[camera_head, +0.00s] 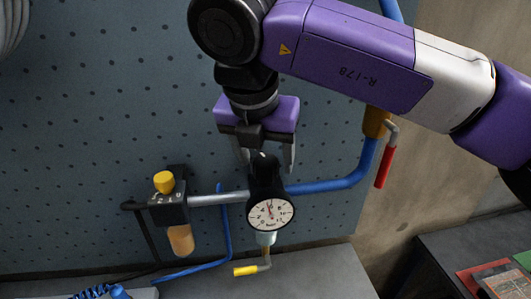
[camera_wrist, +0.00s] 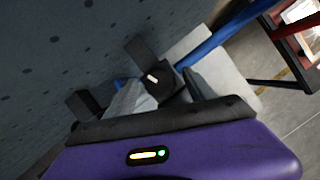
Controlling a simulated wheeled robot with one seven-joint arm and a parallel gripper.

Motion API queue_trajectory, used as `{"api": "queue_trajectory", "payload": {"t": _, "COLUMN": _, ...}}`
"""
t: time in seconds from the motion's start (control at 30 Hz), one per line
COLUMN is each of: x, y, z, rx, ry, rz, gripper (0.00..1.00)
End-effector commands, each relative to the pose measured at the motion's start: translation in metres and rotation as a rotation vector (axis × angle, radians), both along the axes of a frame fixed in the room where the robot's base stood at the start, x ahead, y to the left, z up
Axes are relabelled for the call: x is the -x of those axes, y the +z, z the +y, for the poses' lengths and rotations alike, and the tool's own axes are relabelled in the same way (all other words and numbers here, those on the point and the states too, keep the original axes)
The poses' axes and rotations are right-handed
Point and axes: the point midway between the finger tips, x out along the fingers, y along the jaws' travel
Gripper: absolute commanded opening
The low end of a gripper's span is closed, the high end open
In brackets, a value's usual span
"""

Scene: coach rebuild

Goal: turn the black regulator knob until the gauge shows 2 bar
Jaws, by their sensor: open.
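The black regulator knob (camera_head: 263,166) stands on top of the regulator, on a pipe along the pegboard wall. In the wrist view the knob (camera_wrist: 147,72) shows with a short pale mark on it. The round white gauge (camera_head: 270,214) sits on the regulator's front; its needle points roughly upward, and the exact reading is too small to tell. My gripper (camera_head: 266,168) is open and points down from above, its fingers on either side of the knob. I cannot tell whether they touch it. In the wrist view my gripper (camera_wrist: 165,95) shows the knob between or just beyond its fingers.
A filter unit with a yellow knob (camera_head: 164,182) and amber bowl is to the left. A blue pipe (camera_head: 335,184) and a red-handled valve (camera_head: 384,166) are to the right. A yellow-handled drain (camera_head: 246,270) hangs below. A grey bench (camera_head: 325,275) lies underneath.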

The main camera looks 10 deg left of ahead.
Motion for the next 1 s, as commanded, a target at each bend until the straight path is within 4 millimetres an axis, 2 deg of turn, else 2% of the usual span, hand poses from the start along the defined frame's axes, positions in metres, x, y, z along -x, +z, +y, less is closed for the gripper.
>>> {"api": "queue_trajectory", "payload": {"t": 0.17, "x": -0.0035, "y": -0.0095, "z": -0.0004, "rx": -0.001, "ry": 0.001, "rz": 0.0, "gripper": 0.63}}
{"api": "queue_trajectory", "payload": {"t": 0.4, "x": -0.0038, "y": -0.0109, "z": -0.0004, "rx": -0.001, "ry": 0.001, "rz": 0.0, "gripper": 0.63}}
{"api": "queue_trajectory", "payload": {"t": 0.47, "x": -0.0038, "y": -0.0108, "z": -0.0004, "rx": -0.001, "ry": 0.001, "rz": 0.0, "gripper": 0.53}}
{"api": "queue_trajectory", "payload": {"t": 0.73, "x": -0.0038, "y": -0.0104, "z": -0.0004, "rx": -0.001, "ry": 0.001, "rz": 0.0, "gripper": 0.01}}
{"api": "queue_trajectory", "payload": {"t": 1.0, "x": -0.004, "y": -0.0119, "z": -0.0008, "rx": 0.0, "ry": 0.03, "rz": -0.002, "gripper": 0.01}}
